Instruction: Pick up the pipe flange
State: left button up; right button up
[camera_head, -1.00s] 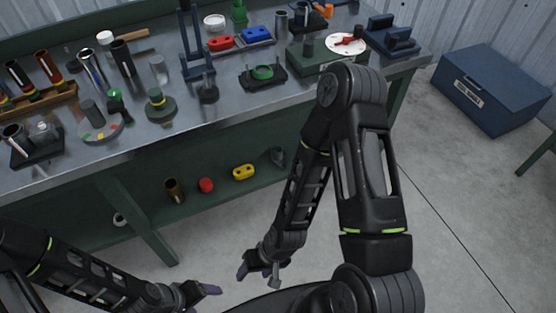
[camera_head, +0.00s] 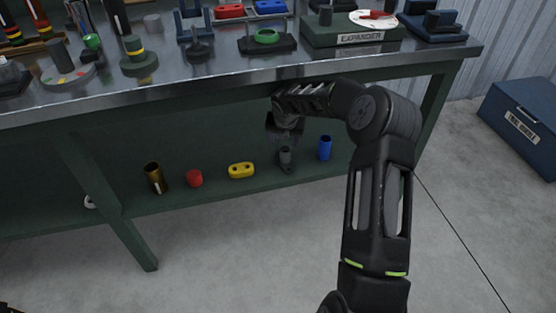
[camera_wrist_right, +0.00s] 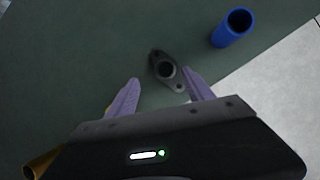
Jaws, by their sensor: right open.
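The pipe flange (camera_head: 286,158) is a dark grey oval plate with a short round pipe stub, standing on the lower shelf of the bench. In the right wrist view the flange (camera_wrist_right: 163,70) shows from above, with its round opening and a bolt hole at each end. My right gripper (camera_head: 285,132) is over the shelf, just above the flange. Its two purple fingers (camera_wrist_right: 161,86) are open and empty, one to each side of the flange in the picture, seemingly short of it. My left gripper is not in view.
On the shelf, a blue tube (camera_head: 325,147) stands right of the flange. A yellow two-hole part (camera_head: 241,170), a red cylinder (camera_head: 194,178) and a brass tube (camera_head: 155,177) stand to its left. The bench top (camera_head: 200,78) is close above my right wrist.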

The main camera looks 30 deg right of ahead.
aim_at(285, 149)
jog(key=shift+s+f+n+g, duration=0.15)
jog(key=shift+s+n+g, duration=0.2)
jog(key=shift+n, duration=0.65)
jog(key=shift+f, duration=0.1)
jog(key=shift+b+x, duration=0.35)
jog(key=shift+x, duration=0.9)
jog(key=b+x, duration=0.2)
jog(key=x, duration=0.2)
jog(key=shift+w+d, duration=0.1)
jog(key=shift+d, duration=0.1)
jog(key=shift+w+d+f, duration=0.15)
jog(key=shift+w+f, duration=0.05)
jog(key=shift+f, duration=0.3)
